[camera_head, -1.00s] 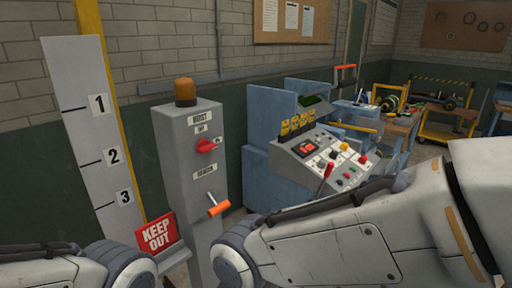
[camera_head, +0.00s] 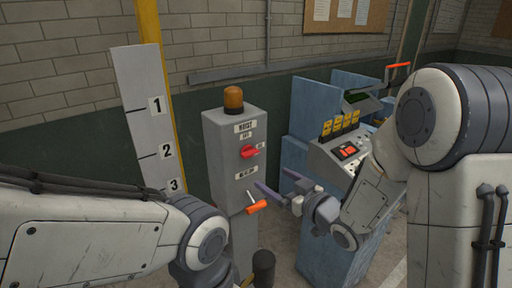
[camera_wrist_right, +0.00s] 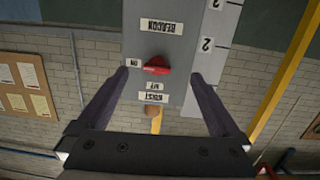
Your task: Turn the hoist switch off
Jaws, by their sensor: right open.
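The hoist switch (camera_head: 249,152) is a red knob on the front of a grey control box (camera_head: 224,165). Its narrow end lies toward the ON label, to the right in the head view; the OFF label is above it. It shows upside down in the right wrist view (camera_wrist_right: 156,66). My right gripper (camera_head: 278,182) is open and empty, in front of the box and low to the right of the switch. In the wrist view its fingers (camera_wrist_right: 160,76) frame the switch on both sides, without clear contact. My left arm shows, but its gripper is out of view.
An amber beacon (camera_head: 233,98) tops the box. An orange-handled lever (camera_head: 256,207) sticks out below the switch, close to my right gripper. A numbered board (camera_head: 140,110) stands left, beside a yellow post (camera_head: 150,22). A blue console (camera_head: 310,135) stands right.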

